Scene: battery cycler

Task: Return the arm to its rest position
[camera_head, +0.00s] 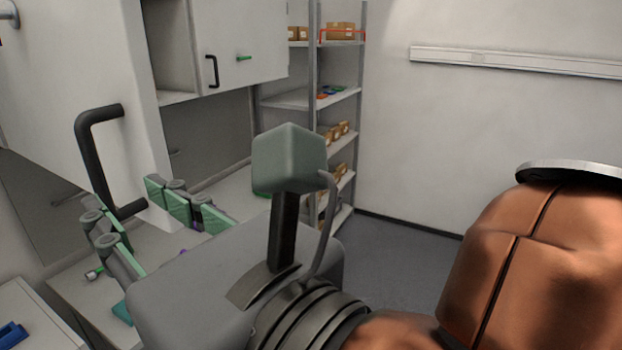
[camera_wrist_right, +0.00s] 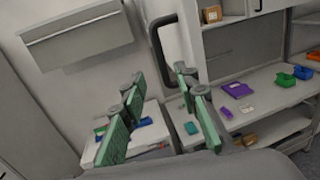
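My right gripper (camera_head: 145,232) is raised at the left of the head view, in front of the white cabinet and the bench. Its green-padded fingers are spread wide apart. In the right wrist view the gripper (camera_wrist_right: 162,118) is open too, with nothing between its fingers. My orange arm (camera_head: 540,265) fills the lower right of the head view, bent close to the camera. My left gripper is in neither view.
A white cabinet door with a black handle (camera_head: 88,150) stands close behind the gripper. A shelf rack (camera_head: 313,100) with boxes is at the back. A bench (camera_wrist_right: 265,98) carries a purple item (camera_wrist_right: 237,90) and green bins (camera_wrist_right: 285,79). Floor (camera_head: 400,255) shows clear beyond the arm.

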